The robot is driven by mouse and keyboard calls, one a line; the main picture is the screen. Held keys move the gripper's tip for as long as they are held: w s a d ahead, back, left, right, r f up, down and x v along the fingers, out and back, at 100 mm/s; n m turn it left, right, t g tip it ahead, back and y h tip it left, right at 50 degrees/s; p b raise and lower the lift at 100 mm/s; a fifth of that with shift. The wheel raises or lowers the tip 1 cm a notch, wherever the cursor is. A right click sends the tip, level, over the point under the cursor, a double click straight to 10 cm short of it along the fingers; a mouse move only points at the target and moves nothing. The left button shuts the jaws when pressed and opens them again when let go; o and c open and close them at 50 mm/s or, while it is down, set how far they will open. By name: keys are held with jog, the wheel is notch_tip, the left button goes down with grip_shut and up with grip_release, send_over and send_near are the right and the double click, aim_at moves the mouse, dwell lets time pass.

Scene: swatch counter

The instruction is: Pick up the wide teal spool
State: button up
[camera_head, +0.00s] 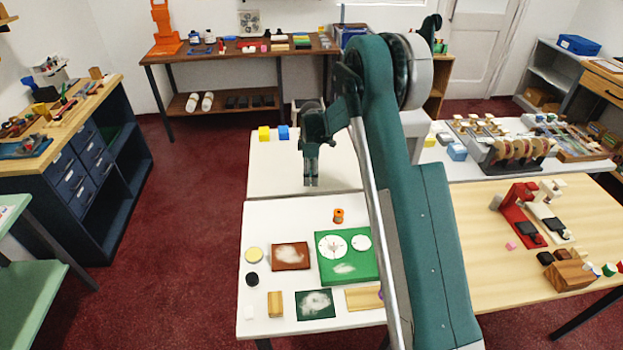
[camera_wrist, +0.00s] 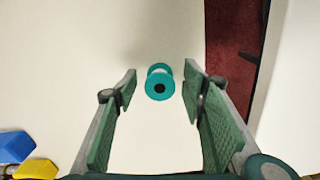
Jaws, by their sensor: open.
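The wide teal spool (camera_wrist: 160,82) stands on the white counter in the wrist view, with a round flange and a dark centre hole facing me. It lies ahead of and between the two fingers of my gripper (camera_wrist: 160,84), which is open and empty, with a gap to each finger. In the head view my gripper (camera_head: 311,182) hangs over the far white counter (camera_head: 270,178), pointing down. I cannot make out the teal spool in the head view; my gripper may hide it.
A yellow block (camera_head: 264,133) and a blue block (camera_head: 284,132) sit at the far counter's back left; the wrist view shows blue and yellow shapes at lower left. An orange spool (camera_head: 338,215) and a green board (camera_head: 348,258) are on the nearer counter. Counter around the teal spool is clear.

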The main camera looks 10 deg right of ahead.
jog(key=shift+c, duration=0.6)
jog(key=c, duration=0.7)
jog(key=shift+r, duration=0.15)
notch_tip(320, 180, up, 10)
jog(key=shift+f+p, duration=0.1)
jog(key=shift+p, duration=0.35)
